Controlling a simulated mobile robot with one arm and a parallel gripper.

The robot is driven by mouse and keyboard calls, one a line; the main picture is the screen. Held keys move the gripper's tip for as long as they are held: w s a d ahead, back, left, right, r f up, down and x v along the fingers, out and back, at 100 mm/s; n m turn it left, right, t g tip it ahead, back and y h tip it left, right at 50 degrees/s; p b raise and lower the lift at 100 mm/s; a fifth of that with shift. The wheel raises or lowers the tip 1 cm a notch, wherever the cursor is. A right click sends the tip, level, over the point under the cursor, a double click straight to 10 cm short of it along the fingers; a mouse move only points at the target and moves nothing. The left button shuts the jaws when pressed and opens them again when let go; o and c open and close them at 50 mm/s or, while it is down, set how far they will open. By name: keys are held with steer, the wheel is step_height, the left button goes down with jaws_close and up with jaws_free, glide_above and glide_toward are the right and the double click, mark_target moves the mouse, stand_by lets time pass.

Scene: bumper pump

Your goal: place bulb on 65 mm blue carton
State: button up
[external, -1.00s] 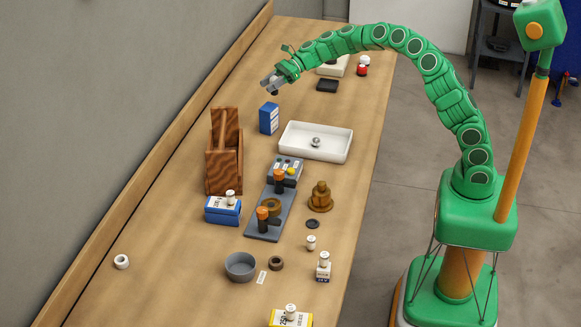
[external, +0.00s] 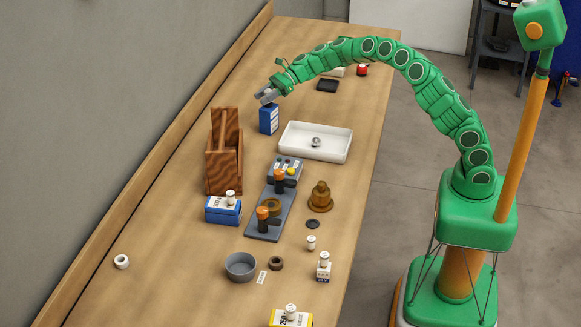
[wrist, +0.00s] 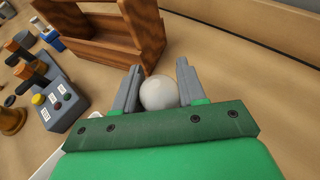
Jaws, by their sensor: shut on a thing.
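My gripper (external: 265,97) is shut on the bulb (wrist: 159,93), a pale round globe between the two grey fingers in the wrist view. In the external view the bulb is hardly visible at the fingertips. A blue carton (external: 269,120) stands upright just below my gripper. I cannot tell whether the bulb touches its top. That carton is hidden in the wrist view. Another blue carton (external: 222,212) lies flatter near the wooden holder, with a small white bulb (external: 230,198) on it.
The wooden holder (external: 223,162) stands nearer the camera than the upright carton. A white tray (external: 298,151) with a small metal thing lies to the carton's right. A grey control box (external: 285,168) and a dark plate with orange-topped posts are nearer. The table behind the carton is mostly clear.

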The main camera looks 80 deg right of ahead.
steer(key=shift+f, duration=0.1)
steer(key=o, duration=1)
steer(key=shift+o, duration=0.2)
